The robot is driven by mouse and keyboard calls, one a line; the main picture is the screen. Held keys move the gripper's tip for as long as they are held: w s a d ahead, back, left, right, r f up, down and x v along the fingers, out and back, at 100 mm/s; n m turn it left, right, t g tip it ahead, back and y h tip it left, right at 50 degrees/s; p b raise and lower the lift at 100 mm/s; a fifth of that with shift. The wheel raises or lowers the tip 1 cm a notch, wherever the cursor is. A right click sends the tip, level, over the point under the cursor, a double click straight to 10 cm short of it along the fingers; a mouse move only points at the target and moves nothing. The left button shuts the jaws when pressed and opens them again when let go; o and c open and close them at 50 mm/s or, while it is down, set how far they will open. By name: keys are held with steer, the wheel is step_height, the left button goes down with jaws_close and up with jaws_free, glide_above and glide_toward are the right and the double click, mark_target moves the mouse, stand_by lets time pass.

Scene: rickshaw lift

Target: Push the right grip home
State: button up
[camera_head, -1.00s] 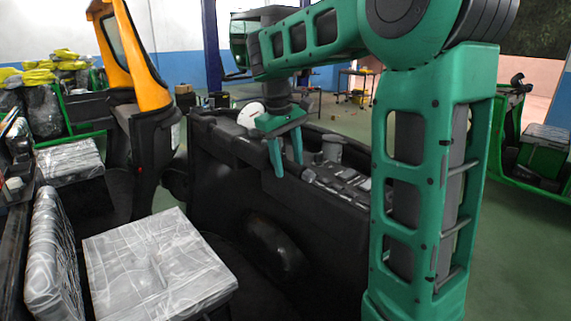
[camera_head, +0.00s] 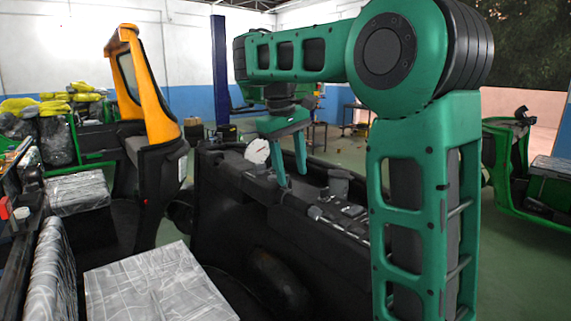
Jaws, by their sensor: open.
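My gripper (camera_head: 292,178) points down with its two green fingers spread apart, with nothing seen between them. It is over the dark dashboard ledge (camera_head: 255,184) of the vehicle, to the right of a white round dial (camera_head: 257,150). A short grey cylinder (camera_head: 338,184) stands on the ledge to the right of the fingers. A small grey rod end (camera_head: 315,212) shows at the ledge's front edge, below and right of the fingers. I cannot tell for sure which part is the right grip. Whether the fingertips touch the ledge is unclear.
A grey wrapped seat (camera_head: 160,285) lies at the front left. An orange-framed cab (camera_head: 150,85) stands at the left, and a green vehicle (camera_head: 530,185) at the far right.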

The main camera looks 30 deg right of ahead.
steer(key=shift+a+r, duration=0.25)
steer(key=shift+r, duration=0.65)
steer(key=s+d+f+m, duration=0.2)
steer(key=s+d+f, duration=0.2)
steer(key=s, duration=0.3)
steer(key=s+d+f+m, duration=0.2)
steer(key=s+d+f, duration=0.25)
steer(key=s, duration=0.35)
steer(key=s+a+f+m+y, duration=0.2)
steer(key=s+a+f, duration=0.5)
steer(key=s+f, duration=0.6)
steer(key=shift+s+a+f+m, duration=0.15)
steer(key=shift+s+f+m, duration=0.15)
steer(key=shift+s+m, duration=0.45)
steer(key=shift+w, duration=0.2)
